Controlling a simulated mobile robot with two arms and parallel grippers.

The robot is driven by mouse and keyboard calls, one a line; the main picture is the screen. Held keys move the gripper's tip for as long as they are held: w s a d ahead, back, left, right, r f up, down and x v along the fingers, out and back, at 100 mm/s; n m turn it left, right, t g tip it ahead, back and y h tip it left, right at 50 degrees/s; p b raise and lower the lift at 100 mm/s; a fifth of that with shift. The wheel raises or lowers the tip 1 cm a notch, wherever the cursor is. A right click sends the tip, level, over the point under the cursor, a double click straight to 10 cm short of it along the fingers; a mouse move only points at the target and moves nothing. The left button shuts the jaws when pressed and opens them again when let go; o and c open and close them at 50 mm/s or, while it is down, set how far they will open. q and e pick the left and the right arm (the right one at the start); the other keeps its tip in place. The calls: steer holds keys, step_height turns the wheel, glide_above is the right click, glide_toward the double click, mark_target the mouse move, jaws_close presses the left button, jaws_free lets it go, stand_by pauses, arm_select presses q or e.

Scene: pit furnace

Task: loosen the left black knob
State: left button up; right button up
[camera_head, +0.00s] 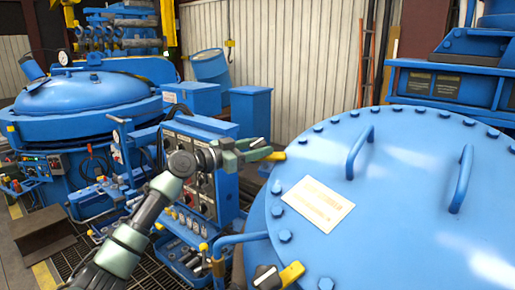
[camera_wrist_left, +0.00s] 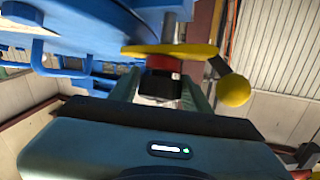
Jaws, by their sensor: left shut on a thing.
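My left gripper (camera_head: 254,149) comes in from the lower left and reaches the left edge of the big blue lid (camera_head: 390,215). In the left wrist view its two fingers (camera_wrist_left: 160,92) stand either side of a black knob (camera_wrist_left: 160,86) with a red collar and are shut on it. A yellow lever (camera_wrist_left: 172,50) lies just beyond the knob, with a yellow ball (camera_wrist_left: 234,92) beside it. In the head view the fingers partly hide this knob; its yellow part (camera_head: 276,156) shows at their tips. Another black knob (camera_head: 265,278) with a yellow piece sits at the lid's near edge. My right gripper is out of view.
A blue control panel (camera_head: 200,190) with several knobs stands close behind my left wrist. Two raised blue handles (camera_head: 462,180) stand on the lid. Another round blue furnace (camera_head: 80,95) stands at the back left. Floor grating lies below the arm.

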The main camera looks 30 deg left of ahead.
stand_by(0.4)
arm_select(q)
steer(key=o, duration=1.1)
steer(key=shift+s+a, duration=0.1)
steer(key=shift+s, duration=0.05)
steer(key=b+v, duration=0.4)
steer(key=v, duration=0.3)
steer(key=shift+s+b, duration=0.2)
steer(key=shift+b, duration=0.15)
